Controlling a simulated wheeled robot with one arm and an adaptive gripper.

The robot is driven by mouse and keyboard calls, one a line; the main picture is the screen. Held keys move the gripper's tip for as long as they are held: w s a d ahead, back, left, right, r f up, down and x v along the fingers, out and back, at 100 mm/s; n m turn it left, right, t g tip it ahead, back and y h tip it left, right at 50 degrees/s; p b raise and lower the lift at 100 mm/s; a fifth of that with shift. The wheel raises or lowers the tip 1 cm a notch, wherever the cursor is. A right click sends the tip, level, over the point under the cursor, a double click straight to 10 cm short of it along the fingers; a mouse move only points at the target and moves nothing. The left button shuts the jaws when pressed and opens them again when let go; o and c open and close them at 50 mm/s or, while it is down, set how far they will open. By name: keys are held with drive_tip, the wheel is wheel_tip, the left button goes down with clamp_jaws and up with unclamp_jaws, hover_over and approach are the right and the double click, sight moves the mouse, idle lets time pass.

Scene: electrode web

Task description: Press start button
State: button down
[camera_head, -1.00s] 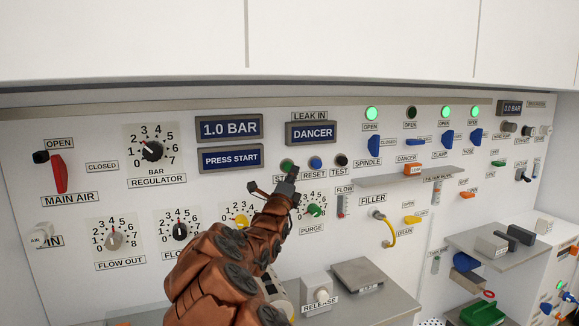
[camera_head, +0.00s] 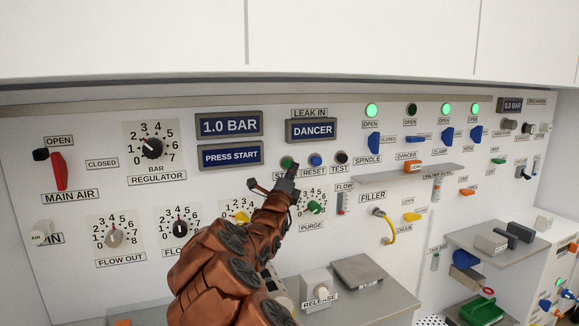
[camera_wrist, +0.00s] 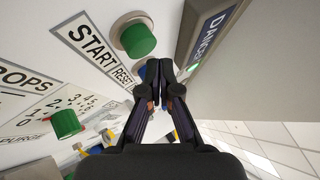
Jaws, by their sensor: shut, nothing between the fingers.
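The green start button (camera_head: 287,162) is on the white panel, just above my gripper (camera_head: 291,172) in the head view. Its label is partly hidden behind the gripper. In the wrist view the green start button (camera_wrist: 137,38) stands out from the panel, to the left of and above the shut fingertips (camera_wrist: 160,66). A gap shows between the fingertips and the button in that view. The fingers are closed together and hold nothing. A display (camera_head: 231,156) left of the button reads PRESS START.
The blue reset button (camera_head: 315,161) and black test button (camera_head: 342,159) are right of the start button. The DANCER display (camera_head: 313,131) is above them. The green purge knob (camera_head: 315,207) is below. A shelf with the RELEASE block (camera_head: 319,292) is lower down.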

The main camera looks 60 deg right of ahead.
drive_tip(key=shift+w, duration=0.1)
idle(0.6)
drive_tip(key=shift+w+d+b, duration=0.25)
drive_tip(key=shift+b, duration=0.2)
drive_tip(key=shift+w+d, duration=0.4)
drive_tip(key=shift+w, duration=0.3)
idle(1.1)
drive_tip(key=shift+s+a+b, duration=0.1)
drive_tip(key=shift+s+b, duration=0.1)
drive_tip(key=shift+b, duration=0.15)
drive_tip(key=shift+s+a+b, duration=0.55)
drive_tip(key=shift+s+b, duration=0.35)
drive_tip(key=shift+b, duration=0.4)
